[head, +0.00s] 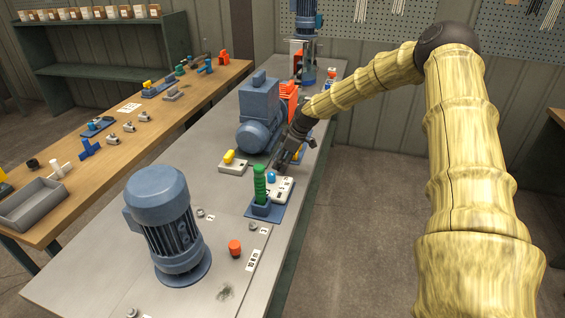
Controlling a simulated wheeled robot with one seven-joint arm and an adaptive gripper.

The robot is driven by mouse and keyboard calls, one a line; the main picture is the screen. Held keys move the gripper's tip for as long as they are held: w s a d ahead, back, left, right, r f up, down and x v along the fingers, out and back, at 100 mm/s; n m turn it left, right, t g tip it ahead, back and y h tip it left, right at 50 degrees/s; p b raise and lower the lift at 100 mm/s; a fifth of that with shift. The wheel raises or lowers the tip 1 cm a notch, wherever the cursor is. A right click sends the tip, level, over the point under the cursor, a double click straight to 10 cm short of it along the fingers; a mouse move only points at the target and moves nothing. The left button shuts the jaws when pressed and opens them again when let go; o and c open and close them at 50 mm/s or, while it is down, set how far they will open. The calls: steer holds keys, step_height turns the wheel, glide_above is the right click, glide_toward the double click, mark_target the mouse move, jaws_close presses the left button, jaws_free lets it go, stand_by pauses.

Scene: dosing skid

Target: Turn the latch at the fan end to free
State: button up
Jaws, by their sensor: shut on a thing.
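My gripper (282,164) reaches down over the right side of the metal bench, just right of the large blue motor (262,128). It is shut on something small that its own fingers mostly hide. I cannot make out the latch's shape or angle, or tell for sure that it is what I hold. A white plate (283,190) with a blue knob (272,177) lies just in front of the fingers. Another pale plate with a yellow handle (229,157) sits left of them.
A green upright handle (260,183) on a blue base stands close in front of my gripper. A blue vertical motor (164,220) and an orange knob (235,247) are nearer. Orange finned parts (289,96) stand behind. The floor right of the bench is clear.

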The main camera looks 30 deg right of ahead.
steer(key=o, duration=1)
steer(key=shift+o, duration=0.2)
steer(key=shift+r, duration=0.1)
steer(key=v, duration=1.2)
